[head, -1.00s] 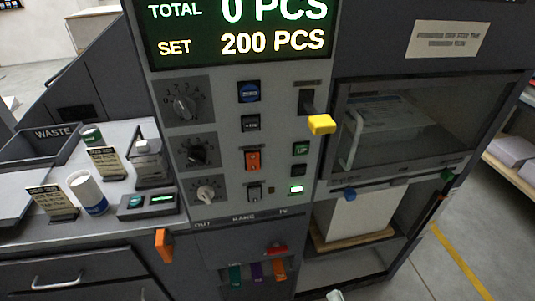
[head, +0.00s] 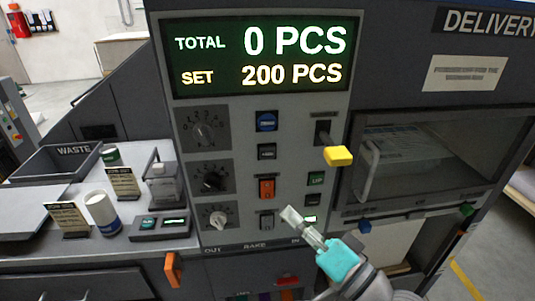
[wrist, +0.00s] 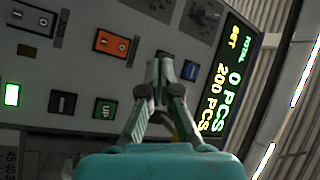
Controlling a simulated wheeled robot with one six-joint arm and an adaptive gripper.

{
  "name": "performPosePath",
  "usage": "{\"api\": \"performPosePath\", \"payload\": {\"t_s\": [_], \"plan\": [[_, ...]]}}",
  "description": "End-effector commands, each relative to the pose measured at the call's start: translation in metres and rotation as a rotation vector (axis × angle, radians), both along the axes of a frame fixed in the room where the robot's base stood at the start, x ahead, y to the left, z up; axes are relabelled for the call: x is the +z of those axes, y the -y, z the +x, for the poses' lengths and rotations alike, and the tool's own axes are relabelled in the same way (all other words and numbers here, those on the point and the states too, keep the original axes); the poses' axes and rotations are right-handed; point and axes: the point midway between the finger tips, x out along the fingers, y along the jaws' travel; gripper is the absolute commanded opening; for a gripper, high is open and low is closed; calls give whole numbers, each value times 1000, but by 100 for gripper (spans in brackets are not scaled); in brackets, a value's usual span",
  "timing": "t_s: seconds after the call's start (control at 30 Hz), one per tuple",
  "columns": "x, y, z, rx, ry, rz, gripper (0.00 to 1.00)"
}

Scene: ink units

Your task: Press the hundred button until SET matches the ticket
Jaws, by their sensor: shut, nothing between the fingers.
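The display (head: 262,58) reads TOTAL 0 PCS and SET 200 PCS. A small black button (head: 267,151), its label too small to read surely, sits between the blue button (head: 266,121) and the orange switch (head: 266,187). Two tickets stand on the left counter, one at the back (head: 124,183) and one at the front (head: 70,220); their figures are not clearly readable. My gripper (head: 289,213) is shut and empty in front of the panel's lower part, below the black button in the head view. In the wrist view its fingertips (wrist: 164,66) cover the place between orange switch and blue button.
A yellow-handled lever (head: 338,156) sticks out right of the buttons. Green UP (head: 316,179) and a dark button (head: 314,199) sit below it. Three knobs (head: 204,129) line the panel's left.

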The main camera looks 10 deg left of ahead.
Motion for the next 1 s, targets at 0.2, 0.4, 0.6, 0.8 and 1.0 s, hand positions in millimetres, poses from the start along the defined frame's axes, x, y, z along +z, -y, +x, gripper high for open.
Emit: {"api": "performPosePath", "payload": {"t_s": [0.2,0.4,0.6,0.8,1.0], "plan": [[43,-18,-4,119,37,10,0],[56,-24,-7,164,48,11,0],[57,-24,-8,167,47,11,0],[57,-24,-7,166,48,11,0],[57,-28,6,166,48,11,0]]}}
